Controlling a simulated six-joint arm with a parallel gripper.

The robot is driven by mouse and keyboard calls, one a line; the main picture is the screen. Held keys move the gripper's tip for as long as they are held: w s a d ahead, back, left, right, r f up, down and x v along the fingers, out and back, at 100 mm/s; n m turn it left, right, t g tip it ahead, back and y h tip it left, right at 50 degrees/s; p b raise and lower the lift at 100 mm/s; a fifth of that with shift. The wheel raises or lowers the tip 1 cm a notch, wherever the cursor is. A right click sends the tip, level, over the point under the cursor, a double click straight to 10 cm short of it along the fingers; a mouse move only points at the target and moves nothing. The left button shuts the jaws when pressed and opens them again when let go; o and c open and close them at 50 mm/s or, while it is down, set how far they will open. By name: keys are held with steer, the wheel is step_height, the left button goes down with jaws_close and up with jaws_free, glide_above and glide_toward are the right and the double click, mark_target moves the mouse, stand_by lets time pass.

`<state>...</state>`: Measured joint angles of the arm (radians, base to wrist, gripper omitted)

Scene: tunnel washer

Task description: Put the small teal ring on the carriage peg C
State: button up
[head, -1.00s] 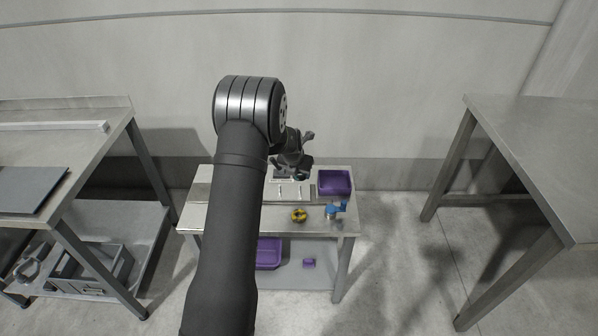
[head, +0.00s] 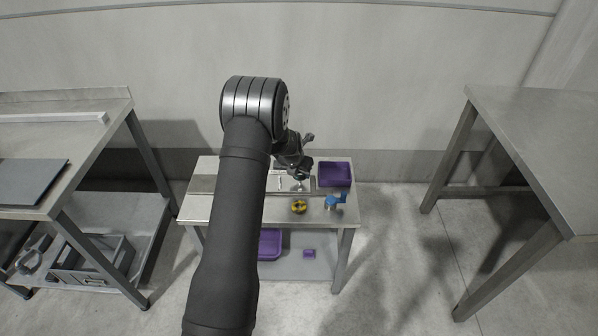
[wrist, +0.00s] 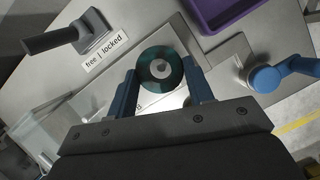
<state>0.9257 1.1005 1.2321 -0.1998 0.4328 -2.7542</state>
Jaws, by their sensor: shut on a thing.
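The small teal ring (wrist: 148,76) is between the two blue fingers of my gripper (wrist: 162,84) in the wrist view, and the gripper is shut on it. A pale round shape shows in the ring's hole; I cannot tell whether it is a peg top or the plate below. In the head view my gripper (head: 302,174) is over the right part of the pale carriage plate, at the right-hand peg (head: 298,186). Another upright peg (head: 280,184) stands free to its left. The ring is too small to make out in the head view. The peg letters are not clearly readable.
A purple bin (head: 335,174) stands right of the plate. A blue fitting (head: 335,201) and a yellow-and-black round part (head: 299,206) are near the table's front. A dark handle (wrist: 62,38) beside a "free | locked" label (wrist: 107,53) is at the wrist view's upper left.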

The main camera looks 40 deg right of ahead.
mark_target(299, 185)
steer(key=shift+f, duration=0.35)
stand_by(0.3)
steer(key=shift+f, duration=0.55)
steer(key=shift+f, duration=0.15)
stand_by(0.3)
steer(key=shift+f, duration=0.55)
steer(key=shift+f, duration=0.1)
stand_by(0.4)
steer(key=o, duration=1.4)
steer(key=shift+o, duration=0.2)
